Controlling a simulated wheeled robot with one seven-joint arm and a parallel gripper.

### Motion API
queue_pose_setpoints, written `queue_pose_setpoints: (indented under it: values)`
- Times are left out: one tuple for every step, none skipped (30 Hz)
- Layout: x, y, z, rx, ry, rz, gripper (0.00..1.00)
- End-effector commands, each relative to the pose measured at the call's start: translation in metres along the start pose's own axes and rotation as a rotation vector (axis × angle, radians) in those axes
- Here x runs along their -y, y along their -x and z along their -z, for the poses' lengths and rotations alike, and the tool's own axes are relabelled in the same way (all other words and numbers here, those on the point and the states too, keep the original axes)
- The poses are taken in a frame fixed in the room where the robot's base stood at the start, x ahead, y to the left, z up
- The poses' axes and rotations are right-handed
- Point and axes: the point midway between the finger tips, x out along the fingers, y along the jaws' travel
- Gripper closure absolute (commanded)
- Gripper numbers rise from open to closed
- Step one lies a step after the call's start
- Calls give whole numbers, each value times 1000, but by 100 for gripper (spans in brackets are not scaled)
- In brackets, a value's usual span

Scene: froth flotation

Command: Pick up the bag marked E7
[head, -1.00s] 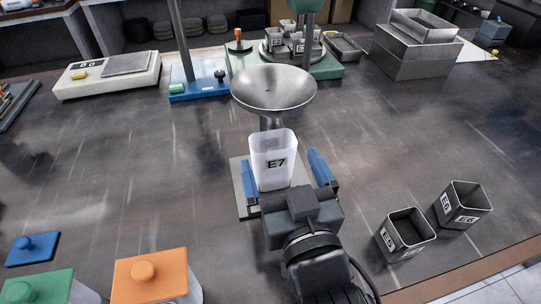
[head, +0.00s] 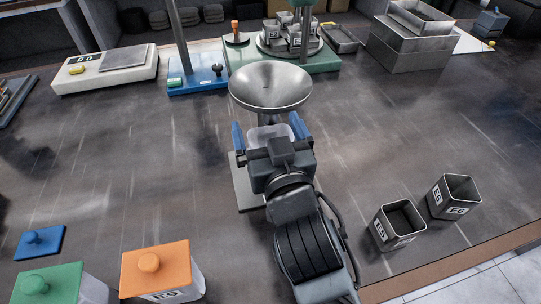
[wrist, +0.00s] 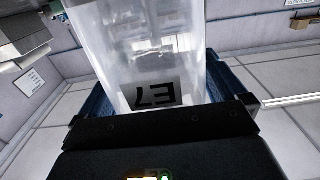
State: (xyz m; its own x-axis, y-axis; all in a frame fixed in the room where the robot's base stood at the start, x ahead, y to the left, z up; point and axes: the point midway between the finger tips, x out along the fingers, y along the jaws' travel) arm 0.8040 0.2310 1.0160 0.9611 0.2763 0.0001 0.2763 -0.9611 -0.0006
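The bag marked E7 (head: 270,134) is a whitish translucent open-topped container just in front of the steel funnel bowl (head: 270,88). My gripper (head: 268,131) hides most of it in the head view. In the wrist view the bag (wrist: 145,45) stands right before my gripper (wrist: 158,90), its E7 label upside down. The two blue fingers lie on either side of the bag, spread wide and very close to its walls. I cannot tell whether they touch it.
A grey base plate (head: 244,190) lies under the bag. Two dark metal tins (head: 398,228) (head: 452,198) stand at right. Orange-lidded (head: 158,268) and green-lidded (head: 48,286) containers stand at front left. A scale (head: 105,70) is at back left. The left middle of the bench is clear.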

Motion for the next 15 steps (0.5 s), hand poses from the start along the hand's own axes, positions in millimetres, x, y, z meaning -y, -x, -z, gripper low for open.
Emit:
queue_pose_setpoints:
  values:
    - [0, 0, 0, 0, 0, 0, 7]
    - [0, 0, 0, 0, 0, 0, 10]
    - [0, 0, 0, 0, 0, 0, 13]
    - [0, 0, 0, 0, 0, 0, 16]
    - [0, 0, 0, 0, 0, 0, 19]
    - [0, 0, 0, 0, 0, 0, 23]
    - [0, 0, 0, 0, 0, 0, 26]
    - [0, 0, 0, 0, 0, 0, 29]
    - [0, 0, 0, 0, 0, 0, 33]
    - [0, 0, 0, 0, 0, 0, 35]
    - [0, 0, 0, 0, 0, 0, 38]
    - [0, 0, 0, 0, 0, 0, 42]
    - [0, 0, 0, 0, 0, 0, 45]
    - [0, 0, 0, 0, 0, 0, 48]
    - [0, 0, 0, 0, 0, 0, 52]
